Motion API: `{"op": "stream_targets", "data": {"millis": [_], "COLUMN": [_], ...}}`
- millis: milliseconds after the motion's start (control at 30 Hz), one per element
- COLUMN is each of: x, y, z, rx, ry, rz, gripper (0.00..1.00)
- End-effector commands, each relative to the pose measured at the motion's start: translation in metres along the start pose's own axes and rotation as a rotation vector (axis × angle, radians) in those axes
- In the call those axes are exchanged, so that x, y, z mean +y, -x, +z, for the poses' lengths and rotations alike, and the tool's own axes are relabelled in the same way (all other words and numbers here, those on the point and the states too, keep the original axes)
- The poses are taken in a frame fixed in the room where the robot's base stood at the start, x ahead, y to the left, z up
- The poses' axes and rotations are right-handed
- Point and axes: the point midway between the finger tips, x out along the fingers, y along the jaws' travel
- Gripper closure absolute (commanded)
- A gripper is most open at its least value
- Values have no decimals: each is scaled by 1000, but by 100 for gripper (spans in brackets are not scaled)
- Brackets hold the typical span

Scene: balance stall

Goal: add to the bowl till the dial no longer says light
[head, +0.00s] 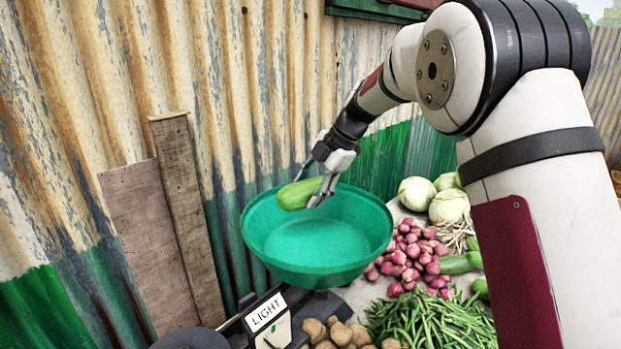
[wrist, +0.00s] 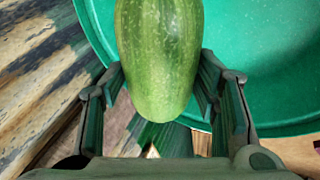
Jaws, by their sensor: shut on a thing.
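The green bowl (head: 315,262) sits on top of the scale, and the inside that I can see looks empty. The scale's dial (head: 268,317) shows the word LIGHT, with part of it cut off by the frame's lower edge. My gripper (head: 313,188) is shut on a green, speckled vegetable (head: 297,194) like a cucumber or squash. It holds the vegetable over the back left part of the bowl, near its rim. In the wrist view the vegetable (wrist: 160,60) lies between both fingers, with the bowl (wrist: 265,70) behind it.
Red onions (head: 410,255), green beans (head: 430,320), potatoes (head: 345,335) and pale cabbages (head: 448,206) lie right of and in front of the bowl. More green vegetables (head: 456,264) lie by the onions. A corrugated metal wall (head: 130,70) and wooden boards (head: 150,235) stand close on the left.

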Motion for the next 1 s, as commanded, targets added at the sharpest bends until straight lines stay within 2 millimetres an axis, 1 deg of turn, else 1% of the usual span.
{"op": "stream_targets", "data": {"millis": [700,1000], "x": [-26,-36], "y": [-58,-79], "z": [19,26], "rx": [0,-1], "ry": [-1,0], "rz": [1,1], "gripper": [82,82]}}
